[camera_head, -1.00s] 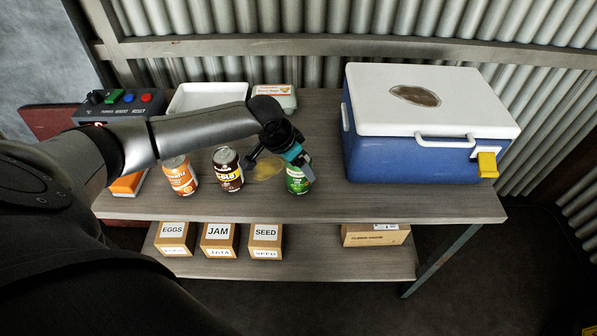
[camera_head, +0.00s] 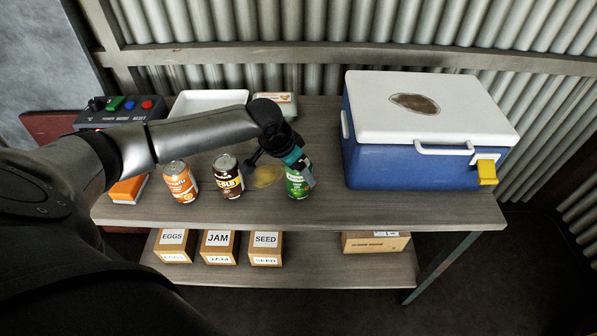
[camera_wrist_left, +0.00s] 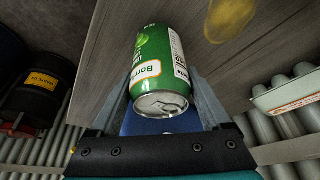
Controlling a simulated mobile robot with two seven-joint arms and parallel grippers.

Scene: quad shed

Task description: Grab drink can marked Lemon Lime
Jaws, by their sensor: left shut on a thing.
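A green drink can (camera_head: 297,184) stands at the right end of the row of cans on the table. In the left wrist view the green can (camera_wrist_left: 160,62) shows its silver top and a partly readable label; I cannot read the full flavour name. My left gripper (camera_head: 304,176) is shut on the green can, with one finger on each side of it in the wrist view (camera_wrist_left: 160,85). The can appears to be still on the table top. My right gripper is not in view.
An orange can (camera_head: 180,182) and a dark brown can (camera_head: 228,177) stand left of the green can. A blue cooler with a white lid (camera_head: 430,120) stands to the right. A white tray (camera_head: 208,102) and egg carton (camera_head: 274,101) are behind.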

